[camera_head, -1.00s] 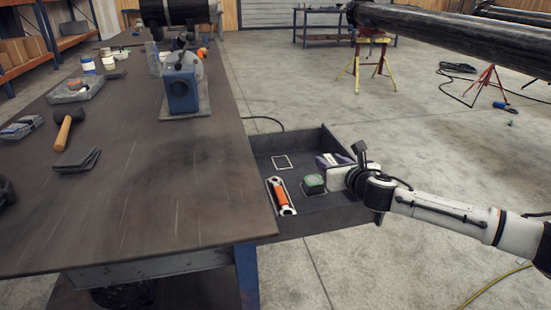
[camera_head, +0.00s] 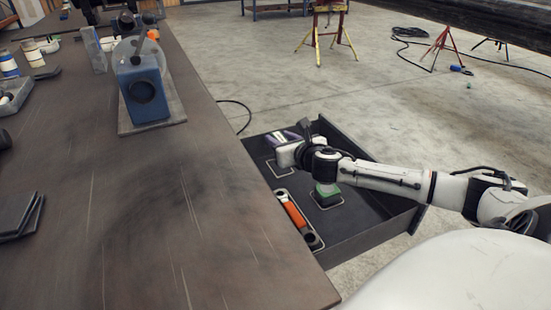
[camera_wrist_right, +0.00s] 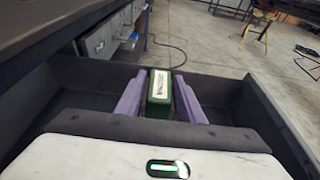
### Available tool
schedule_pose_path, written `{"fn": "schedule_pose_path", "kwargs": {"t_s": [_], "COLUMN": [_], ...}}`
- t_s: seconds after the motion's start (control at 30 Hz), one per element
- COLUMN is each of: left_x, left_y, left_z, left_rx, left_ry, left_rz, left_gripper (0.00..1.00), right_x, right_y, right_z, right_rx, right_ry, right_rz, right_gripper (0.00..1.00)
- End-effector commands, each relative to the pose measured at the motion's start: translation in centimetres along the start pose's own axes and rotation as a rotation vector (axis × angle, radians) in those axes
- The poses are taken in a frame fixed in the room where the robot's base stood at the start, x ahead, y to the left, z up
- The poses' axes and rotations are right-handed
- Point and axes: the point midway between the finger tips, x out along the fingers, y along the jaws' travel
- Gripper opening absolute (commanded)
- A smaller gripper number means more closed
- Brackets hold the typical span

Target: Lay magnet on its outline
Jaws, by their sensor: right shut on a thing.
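My right gripper (camera_head: 287,137) reaches into the open drawer (camera_head: 362,236) over its far left part. In the right wrist view, its two purple fingers are shut on a green block with a white label (camera_wrist_right: 159,86), which I take to be the magnet. The arm hides the block in the head view. A pale square outline (camera_head: 274,174) on the drawer floor shows partly beside and below the gripper. The gap between block and floor cannot be judged. My left gripper is out of view.
A green-and-dark object (camera_head: 327,193) sits in another outline under my forearm. The drawer walls stand close around the hand.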

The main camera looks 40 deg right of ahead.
Motion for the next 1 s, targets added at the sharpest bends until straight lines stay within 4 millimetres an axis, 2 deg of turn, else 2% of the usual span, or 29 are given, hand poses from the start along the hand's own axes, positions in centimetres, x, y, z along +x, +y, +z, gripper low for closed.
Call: {"fn": "schedule_pose_path", "kwargs": {"t_s": [0.1,0.27,0.5,0.87,0.9,0.97,1.0], "left_x": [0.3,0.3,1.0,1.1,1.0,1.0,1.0], "left_y": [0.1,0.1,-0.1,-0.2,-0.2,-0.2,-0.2], "left_z": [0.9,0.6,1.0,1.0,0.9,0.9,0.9], "left_rx": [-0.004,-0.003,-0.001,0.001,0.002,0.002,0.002], "left_ry": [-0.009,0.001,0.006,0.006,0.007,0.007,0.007], "left_rz": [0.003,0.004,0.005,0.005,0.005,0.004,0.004], "left_gripper": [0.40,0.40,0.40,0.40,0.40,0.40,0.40], "right_x": [0.6,0.9,1.8,1.9,1.8,1.8,1.8], "right_y": [0.0,0.0,0.0,-0.1,-0.1,-0.1,0.0], "right_z": [-1.5,-2.4,-5.4,-5.6,-5.7,-5.7,-5.7], "right_rx": [0.001,0.000,0.001,-0.001,-0.001,-0.001,-0.001], "right_ry": [-0.005,-0.005,-0.005,-0.005,-0.002,-0.001,-0.001], "right_rz": [-0.001,0.000,-0.001,-0.001,-0.001,-0.001,-0.001], "right_gripper": [0.00,0.00,0.00,0.00,0.41,0.52,0.54]}}
